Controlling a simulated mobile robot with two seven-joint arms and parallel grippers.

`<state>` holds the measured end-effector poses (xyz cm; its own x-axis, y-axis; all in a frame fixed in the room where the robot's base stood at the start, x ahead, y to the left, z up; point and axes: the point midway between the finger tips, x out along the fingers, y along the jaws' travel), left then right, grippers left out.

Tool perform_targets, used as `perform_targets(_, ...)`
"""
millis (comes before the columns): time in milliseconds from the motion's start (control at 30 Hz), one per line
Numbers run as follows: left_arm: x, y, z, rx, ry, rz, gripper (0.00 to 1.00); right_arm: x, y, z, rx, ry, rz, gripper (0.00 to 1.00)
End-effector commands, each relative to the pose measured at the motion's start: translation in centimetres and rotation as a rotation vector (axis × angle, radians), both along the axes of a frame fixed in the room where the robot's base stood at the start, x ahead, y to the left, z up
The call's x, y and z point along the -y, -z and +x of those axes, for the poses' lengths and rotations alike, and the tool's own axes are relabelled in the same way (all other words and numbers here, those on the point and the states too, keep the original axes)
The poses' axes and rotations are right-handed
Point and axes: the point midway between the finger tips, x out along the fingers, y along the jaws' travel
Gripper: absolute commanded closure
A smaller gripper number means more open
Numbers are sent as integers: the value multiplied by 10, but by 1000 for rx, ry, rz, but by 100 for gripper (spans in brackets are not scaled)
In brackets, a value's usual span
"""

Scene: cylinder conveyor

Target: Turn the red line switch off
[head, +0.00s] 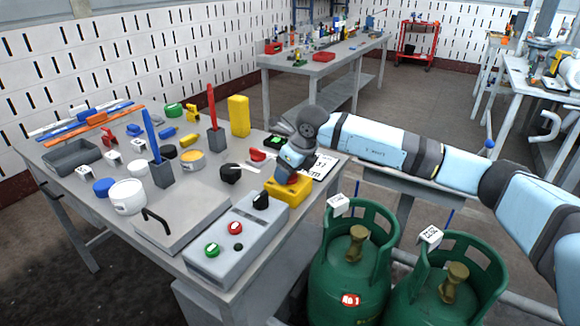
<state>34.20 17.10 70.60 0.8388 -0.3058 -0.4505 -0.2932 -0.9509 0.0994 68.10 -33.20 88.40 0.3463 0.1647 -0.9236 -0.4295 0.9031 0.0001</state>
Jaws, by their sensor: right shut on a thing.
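A yellow switch box (291,193) with a red part on top stands at the right edge of the workbench. I take it to be the red line switch. My right gripper (289,176) comes in from the right and points down onto the top of this box. It is shut on the red part, which the fingers mostly hide. The switch's position cannot be made out. My left gripper is not in view.
A grey control box (225,267) with a green button (212,250), a red button (235,228) and a black knob (261,200) sits just in front. A black knob (230,173) stands to the left. Green gas cylinders (352,270) stand on the floor at right.

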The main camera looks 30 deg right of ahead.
Motion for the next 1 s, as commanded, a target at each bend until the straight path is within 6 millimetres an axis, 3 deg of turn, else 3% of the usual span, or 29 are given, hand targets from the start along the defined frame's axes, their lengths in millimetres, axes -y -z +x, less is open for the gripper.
perform_targets(600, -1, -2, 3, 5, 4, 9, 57, -3, 0, 0, -1, 533, 0, 60)
perform_targets(1000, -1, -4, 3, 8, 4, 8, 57, -3, -1, 0, 0, 694, 0, 60)
